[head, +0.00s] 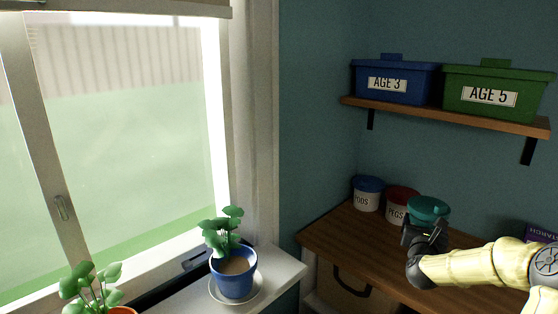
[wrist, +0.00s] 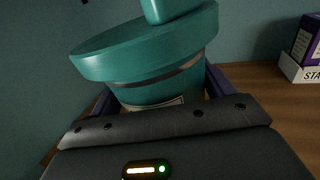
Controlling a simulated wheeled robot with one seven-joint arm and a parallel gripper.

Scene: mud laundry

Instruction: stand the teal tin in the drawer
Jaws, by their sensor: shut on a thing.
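The teal tin (head: 428,208) has a wide teal lid and is over the wooden counter, beside the red tin. My gripper (head: 425,233) is shut on the teal tin from the front. In the wrist view the teal tin (wrist: 160,75) fills the upper middle between the jaws, with a pale label partly showing below. In that view the tin looks tilted. I cannot tell whether its base touches the counter. A drawer front (head: 350,292) with a dark curved handle seems to show under the counter, and I cannot see inside it.
A blue-lidded tin marked PODS (head: 367,195) and a red-lidded tin marked PEGS (head: 400,205) stand left of the teal tin. A purple starch box (head: 540,232) is at right. Blue (head: 395,82) and green bins (head: 495,92) sit on a shelf above. Potted plants (head: 233,272) line the windowsill.

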